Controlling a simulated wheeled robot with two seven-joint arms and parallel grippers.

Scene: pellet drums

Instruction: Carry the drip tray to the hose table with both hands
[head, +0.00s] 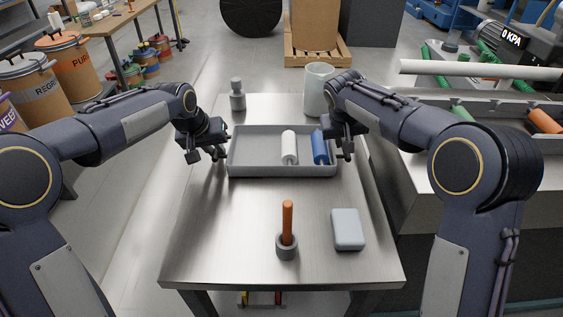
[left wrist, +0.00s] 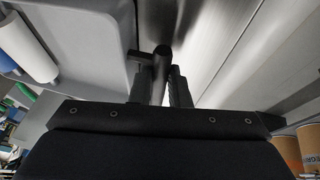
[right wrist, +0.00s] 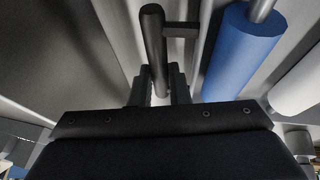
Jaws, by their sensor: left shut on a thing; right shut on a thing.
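The grey drip tray (head: 262,170) rests on, or just above, the steel table; I cannot tell which. A white roller (head: 289,146) and a blue roller (head: 320,147) lie in its right half, and its left half is empty. My left gripper (head: 216,152) is shut on the dark bar handle at the tray's left end, which shows between its fingers in the left wrist view (left wrist: 161,68). My right gripper (head: 343,150) is at the right end, shut on the matching dark bar handle, which shows in the right wrist view (right wrist: 153,45).
A bench with rollers and a white tube (head: 480,69) adjoins at right. Drums (head: 70,62) stand at left.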

